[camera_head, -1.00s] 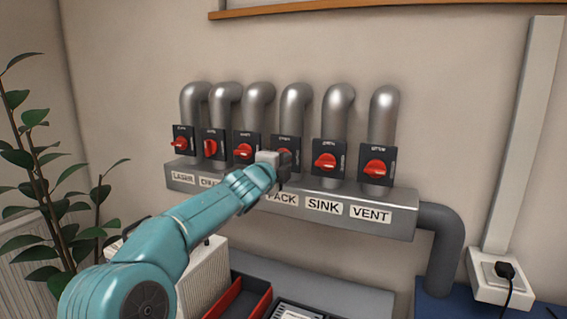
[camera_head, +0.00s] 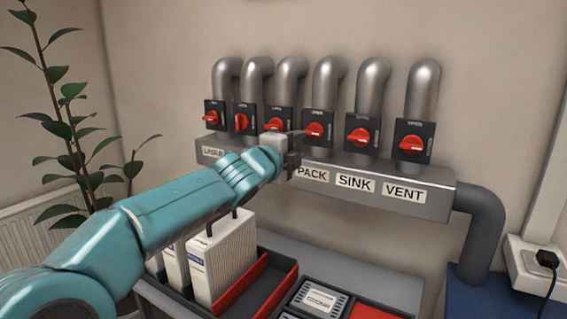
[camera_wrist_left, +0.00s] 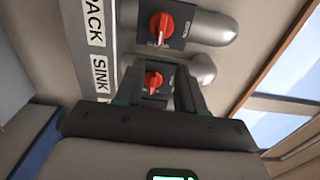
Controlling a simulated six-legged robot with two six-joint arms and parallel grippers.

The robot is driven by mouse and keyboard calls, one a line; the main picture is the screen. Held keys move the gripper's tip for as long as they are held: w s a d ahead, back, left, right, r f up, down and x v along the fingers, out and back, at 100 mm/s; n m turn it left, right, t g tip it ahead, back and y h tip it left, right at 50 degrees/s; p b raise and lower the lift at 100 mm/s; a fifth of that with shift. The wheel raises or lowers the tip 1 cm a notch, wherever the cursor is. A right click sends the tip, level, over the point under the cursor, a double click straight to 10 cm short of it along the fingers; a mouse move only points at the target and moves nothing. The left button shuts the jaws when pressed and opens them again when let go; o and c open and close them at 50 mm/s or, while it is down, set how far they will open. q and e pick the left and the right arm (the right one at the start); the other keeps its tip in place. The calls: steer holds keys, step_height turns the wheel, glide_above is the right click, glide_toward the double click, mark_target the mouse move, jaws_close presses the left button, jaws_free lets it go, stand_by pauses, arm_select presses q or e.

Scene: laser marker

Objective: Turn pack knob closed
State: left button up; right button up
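The pack knob (camera_head: 314,130) is a red handle on a black plate, on the pipe above the PACK label (camera_head: 312,174). Its handle lies roughly across the pipe. My left gripper (camera_head: 292,160) is just left of and below it in the head view, apart from it as far as I can tell. In the left wrist view the pack knob (camera_wrist_left: 161,25) is at the top, beyond the fingers. There my left gripper (camera_wrist_left: 155,92) has its fingers apart, with the sink knob (camera_wrist_left: 152,79) showing between them. My right gripper is not in view.
Similar red knobs sit close on both sides, including the sink knob (camera_head: 358,137) and vent knob (camera_head: 411,144). The grey manifold (camera_head: 430,183) juts out below them. White binders (camera_head: 222,262) and a red-lined tray (camera_head: 270,285) stand below my arm.

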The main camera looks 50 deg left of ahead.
arm_select(q)
steer(key=v, duration=0.6)
steer(key=shift+w+a, duration=0.1)
